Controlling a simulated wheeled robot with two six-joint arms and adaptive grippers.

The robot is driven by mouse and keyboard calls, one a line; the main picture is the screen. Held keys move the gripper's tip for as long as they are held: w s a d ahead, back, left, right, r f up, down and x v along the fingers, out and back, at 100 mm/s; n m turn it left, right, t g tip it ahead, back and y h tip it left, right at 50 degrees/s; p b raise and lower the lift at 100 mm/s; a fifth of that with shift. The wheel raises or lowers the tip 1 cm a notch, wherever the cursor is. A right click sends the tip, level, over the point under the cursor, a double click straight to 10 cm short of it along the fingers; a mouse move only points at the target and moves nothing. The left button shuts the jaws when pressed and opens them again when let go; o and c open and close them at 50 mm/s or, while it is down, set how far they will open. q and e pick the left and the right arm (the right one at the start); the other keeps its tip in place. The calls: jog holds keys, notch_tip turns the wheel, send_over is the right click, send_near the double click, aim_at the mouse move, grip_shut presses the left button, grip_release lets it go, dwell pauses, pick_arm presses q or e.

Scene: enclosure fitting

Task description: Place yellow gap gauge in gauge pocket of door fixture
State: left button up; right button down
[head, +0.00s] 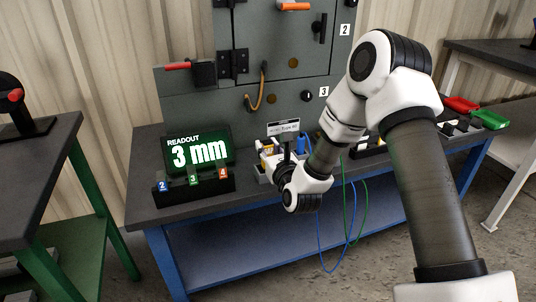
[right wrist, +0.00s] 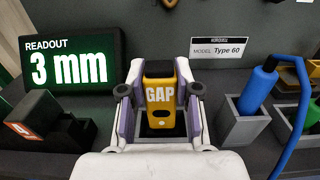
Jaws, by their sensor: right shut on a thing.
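The yellow gap gauge (right wrist: 160,95), marked GAP, stands between the two fingers of my right gripper (right wrist: 161,92) in the right wrist view. The fingers are shut on its sides. Around its lower end is a grey-rimmed opening; I cannot tell how deep the gauge sits in it. In the head view a bit of yellow (head: 266,157) shows beside my right wrist, over the bench in front of the grey enclosure (head: 200,112). My right arm hides part of that spot. No gauge pocket can be made out for certain. My left gripper is not in view.
A readout screen (head: 197,151) shows 3 mm behind a black block (head: 193,184) with tabs 2, 3 and 4. A blue-handled tool (right wrist: 258,86) with a blue cable stands in a grey holder (right wrist: 240,125) to the right. Red and green handles lie at the bench's right end.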

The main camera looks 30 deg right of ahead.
jog(key=shift+w+f, duration=0.1)
jog(key=shift+f, duration=0.7)
jog(key=shift+r, duration=0.15)
jog(key=c, duration=0.8)
grip_release()
